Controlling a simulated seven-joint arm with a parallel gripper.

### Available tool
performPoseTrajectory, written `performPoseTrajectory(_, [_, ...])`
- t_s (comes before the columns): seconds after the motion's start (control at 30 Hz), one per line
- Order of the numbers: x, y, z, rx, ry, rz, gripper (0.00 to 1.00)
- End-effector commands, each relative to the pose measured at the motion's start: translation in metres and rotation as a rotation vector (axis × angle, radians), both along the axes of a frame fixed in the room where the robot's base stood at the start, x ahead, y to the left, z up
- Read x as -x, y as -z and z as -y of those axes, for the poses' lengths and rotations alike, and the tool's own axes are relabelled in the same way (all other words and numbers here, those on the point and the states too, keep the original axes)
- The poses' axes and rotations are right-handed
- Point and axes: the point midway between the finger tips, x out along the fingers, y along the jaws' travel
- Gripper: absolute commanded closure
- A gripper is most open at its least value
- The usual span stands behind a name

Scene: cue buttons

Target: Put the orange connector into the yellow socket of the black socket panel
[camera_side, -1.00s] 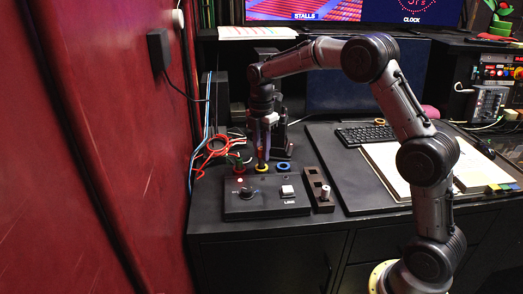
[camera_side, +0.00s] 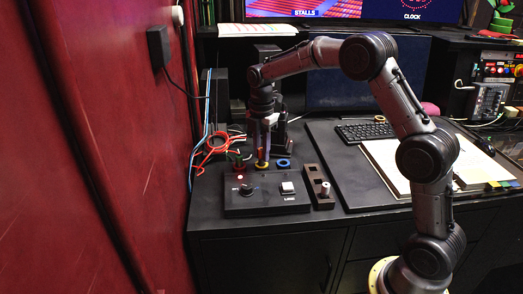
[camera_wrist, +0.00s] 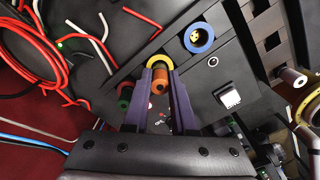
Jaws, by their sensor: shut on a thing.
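The black socket panel (camera_side: 266,200) stands at the left of the desk. The yellow socket (camera_side: 262,165) sits at its back edge, between the red-and-green one and the blue one. In the wrist view the yellow socket (camera_wrist: 152,62) shows as a ring partly behind the fingers. My gripper (camera_side: 262,153) points down at the yellow socket. In the wrist view my gripper's purple fingers (camera_wrist: 161,90) are shut on the orange connector (camera_wrist: 160,78), which overlaps the yellow ring. I cannot tell how deep the connector sits, as the fingers hide part of it.
The blue socket (camera_wrist: 198,37) lies close to the right of the fingers. The green-and-red socket (camera_wrist: 125,92) is close on the left. Red cables (camera_side: 213,145) loop behind the panel. A dark block with a silver peg (camera_side: 325,189) stands to the right.

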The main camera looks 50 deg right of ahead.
Motion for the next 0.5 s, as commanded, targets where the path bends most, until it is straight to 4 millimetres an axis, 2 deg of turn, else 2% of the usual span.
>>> performPoseTrajectory(0.5, [-0.0002,0.0042,0.0,0.0,0.0,0.001,1.0])
